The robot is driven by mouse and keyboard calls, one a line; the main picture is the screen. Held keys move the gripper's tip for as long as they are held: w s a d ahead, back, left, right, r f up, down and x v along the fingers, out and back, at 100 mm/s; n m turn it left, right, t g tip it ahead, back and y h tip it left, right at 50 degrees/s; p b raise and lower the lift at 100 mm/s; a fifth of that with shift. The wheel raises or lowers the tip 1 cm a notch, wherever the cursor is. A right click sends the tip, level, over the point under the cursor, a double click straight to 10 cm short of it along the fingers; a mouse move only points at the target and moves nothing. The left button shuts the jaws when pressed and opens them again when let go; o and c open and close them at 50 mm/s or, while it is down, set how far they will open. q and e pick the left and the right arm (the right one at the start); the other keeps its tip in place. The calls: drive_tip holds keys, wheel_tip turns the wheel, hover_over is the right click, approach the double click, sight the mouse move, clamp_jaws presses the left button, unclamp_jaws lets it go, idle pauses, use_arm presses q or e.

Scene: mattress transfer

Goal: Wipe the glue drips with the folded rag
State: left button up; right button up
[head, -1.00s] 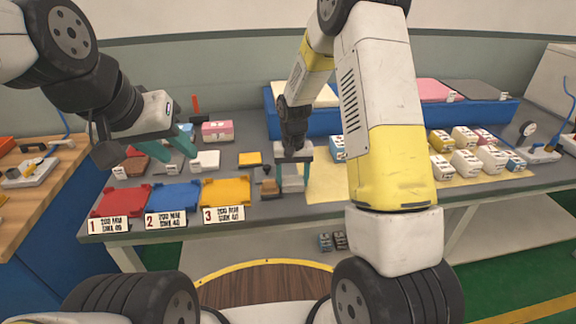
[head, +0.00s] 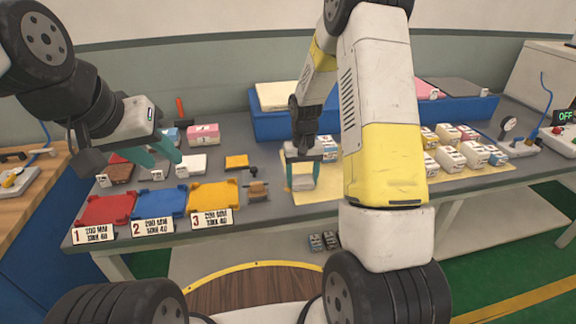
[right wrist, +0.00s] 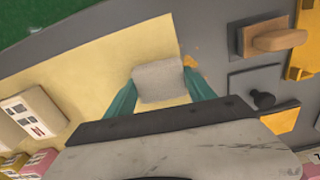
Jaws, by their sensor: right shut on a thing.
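My right gripper (head: 303,178) is shut on the folded rag, over the left part of the pale yellow mat (head: 328,180). In the right wrist view the rag (right wrist: 158,80) is a light grey pad between the teal fingers, above the mat (right wrist: 105,65). I cannot tell whether it touches the mat. Small amber glue drips (right wrist: 190,62) show at the mat's edge beside the rag. Any drips under the rag are hidden. My left gripper (head: 158,155) is open and empty above the left side of the bench.
Red (head: 108,209), blue (head: 160,201) and yellow (head: 213,196) trays line the front edge. Several small boxes stand on the mat's right part. A blue bin (head: 270,128) stands behind.

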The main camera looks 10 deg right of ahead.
sight(279, 190)
drive_tip(key=shift+s+a, duration=0.1)
drive_tip(key=shift+s+a+f, duration=0.1)
drive_tip(key=shift+s+a, duration=0.05)
drive_tip(key=shift+a, duration=3.6)
drive_tip(key=shift+d, duration=0.15)
drive_tip(key=shift+d, duration=3.7)
drive_tip(key=shift+w+r, duration=0.2)
drive_tip(key=shift+r, duration=2.85)
